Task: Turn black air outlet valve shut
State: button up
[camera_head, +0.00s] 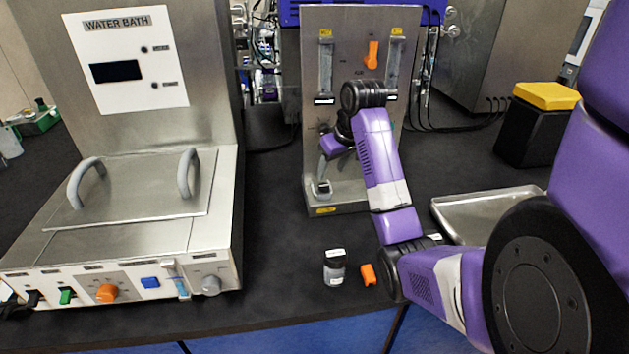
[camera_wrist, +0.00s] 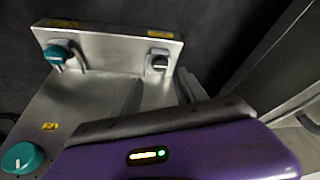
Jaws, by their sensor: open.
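The black valve (camera_wrist: 158,60), with a black knob and metal fitting, sits on the panel's lower ledge at the upper middle of the wrist view. In the head view it shows (camera_head: 321,187) at the panel's lower left. My gripper (camera_head: 323,163) is open in front of the panel, just above this valve and apart from it. My purple gripper body fills the bottom of the wrist view and hides part of the panel. A teal valve (camera_wrist: 58,52) stands on the same ledge, left of the black one in the wrist view; my arm hides it in the head view.
The metal panel (camera_head: 345,20) has an orange lever (camera_head: 373,54) at its top. A teal knob (camera_wrist: 22,157) is at the wrist view's lower left. A small jar (camera_head: 335,267) and orange piece (camera_head: 368,275) lie in front. A water bath (camera_head: 190,245) stands left, a tray (camera_head: 480,205) right.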

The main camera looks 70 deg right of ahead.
aim_at(324, 186)
jog(key=x, duration=0.7)
jog(key=shift+f, duration=0.25)
jog(key=shift+c, duration=0.4)
grip_shut()
